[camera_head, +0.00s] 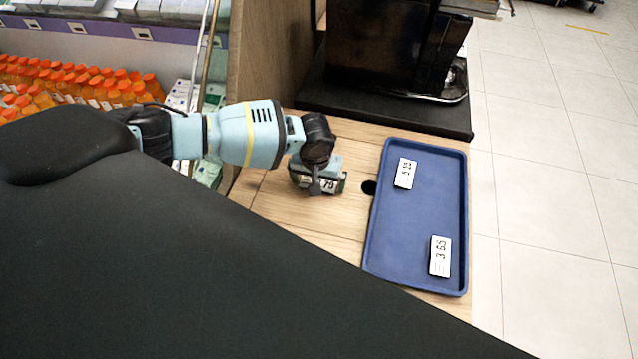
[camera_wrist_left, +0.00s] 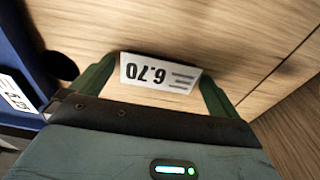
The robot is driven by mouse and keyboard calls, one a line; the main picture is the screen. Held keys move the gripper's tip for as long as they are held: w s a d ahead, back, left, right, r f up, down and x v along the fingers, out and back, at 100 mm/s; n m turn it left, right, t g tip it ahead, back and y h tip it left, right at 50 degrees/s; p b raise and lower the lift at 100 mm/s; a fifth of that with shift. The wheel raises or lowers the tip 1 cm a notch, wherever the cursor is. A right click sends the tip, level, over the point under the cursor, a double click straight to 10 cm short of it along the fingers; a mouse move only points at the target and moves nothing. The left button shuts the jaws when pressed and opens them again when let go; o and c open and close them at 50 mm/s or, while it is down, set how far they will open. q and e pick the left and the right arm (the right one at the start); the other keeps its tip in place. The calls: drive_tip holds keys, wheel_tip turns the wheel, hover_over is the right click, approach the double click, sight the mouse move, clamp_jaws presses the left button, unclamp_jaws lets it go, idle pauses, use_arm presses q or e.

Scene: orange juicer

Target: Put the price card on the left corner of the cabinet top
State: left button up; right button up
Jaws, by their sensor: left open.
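A white price card reading 6.70 (camera_wrist_left: 160,74) is on the wooden cabinet top (camera_wrist_left: 140,25), between the two green fingertips of my left gripper (camera_wrist_left: 158,80). The fingers stand at its two ends and are open. In the head view the card (camera_head: 328,185) shows partly under my left gripper (camera_head: 320,184), close to the left part of the cabinet top (camera_head: 290,222). I cannot tell whether the card touches the fingers or the wood. My right gripper is not in view.
A blue tray (camera_head: 418,225) on the right holds two price cards, one upper (camera_head: 405,173) and one lower (camera_head: 440,256). A dark round hole (camera_head: 369,187) is beside it. A black machine (camera_head: 385,45) stands behind. Shelves with orange bottles (camera_head: 75,85) are at left.

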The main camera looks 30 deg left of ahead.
sight(319, 181)
use_arm(q)
drive_tip(key=shift+c, duration=0.3)
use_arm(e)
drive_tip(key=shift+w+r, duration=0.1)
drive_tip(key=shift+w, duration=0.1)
use_arm(q)
drive_tip(key=c, duration=0.9)
drive_tip(key=shift+r, duration=0.1)
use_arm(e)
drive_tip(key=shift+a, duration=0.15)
use_arm(q)
drive_tip(key=shift+r, duration=0.1)
